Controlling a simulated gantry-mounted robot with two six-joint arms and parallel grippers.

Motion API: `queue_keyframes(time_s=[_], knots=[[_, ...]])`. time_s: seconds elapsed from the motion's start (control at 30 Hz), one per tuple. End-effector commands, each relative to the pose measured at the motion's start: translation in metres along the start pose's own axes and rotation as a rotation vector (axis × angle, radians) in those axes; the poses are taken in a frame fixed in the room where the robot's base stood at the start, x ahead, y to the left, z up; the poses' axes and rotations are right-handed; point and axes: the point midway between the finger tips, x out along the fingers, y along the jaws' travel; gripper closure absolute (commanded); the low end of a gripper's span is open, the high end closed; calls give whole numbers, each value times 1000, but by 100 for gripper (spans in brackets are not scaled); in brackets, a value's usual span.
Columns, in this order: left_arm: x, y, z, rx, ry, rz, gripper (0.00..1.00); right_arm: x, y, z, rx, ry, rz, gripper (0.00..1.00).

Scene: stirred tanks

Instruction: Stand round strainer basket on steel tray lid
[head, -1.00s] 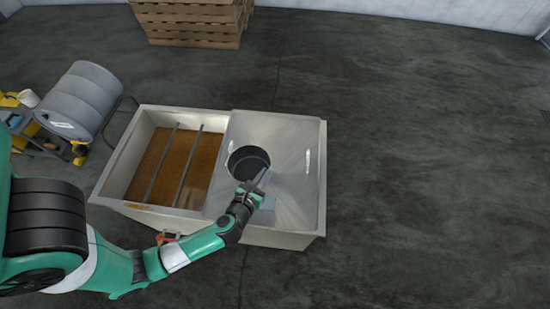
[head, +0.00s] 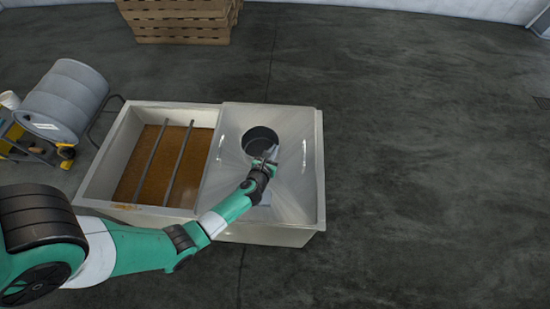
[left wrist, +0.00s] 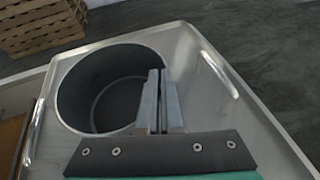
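The round strainer basket (head: 258,137) is a dark grey, open-topped cylinder. It is over the steel tray lid (head: 285,190), between the lid's two handles, and looks upright. I cannot tell for sure whether its base touches the lid. My left gripper (head: 265,162) is at the basket's near side. In the left wrist view the gripper's fingers (left wrist: 158,100) are nearly together, straddling the wall of the basket (left wrist: 100,100) at its right side. The lid also shows in that view (left wrist: 235,125). My right gripper is not in view.
The lid covers the right part of a steel tank (head: 110,165). The open left part holds brown liquid (head: 150,155) under two bars. A grey drum (head: 65,98) on a yellow cart stands left. Wooden pallets (head: 178,22) are at the back. The floor to the right is clear.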

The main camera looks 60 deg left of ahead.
Motion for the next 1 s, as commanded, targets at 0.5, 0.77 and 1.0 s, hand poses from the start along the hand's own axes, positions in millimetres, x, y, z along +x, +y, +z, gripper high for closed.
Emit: queue_keyframes(time_s=[0.5,0.77,1.0], knots=[[23,-3,-32,0,-2,-1,100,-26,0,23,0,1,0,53],[24,-2,-36,-1,-1,-1,94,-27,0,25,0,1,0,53],[24,-2,-35,0,0,-1,67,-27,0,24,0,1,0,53]])
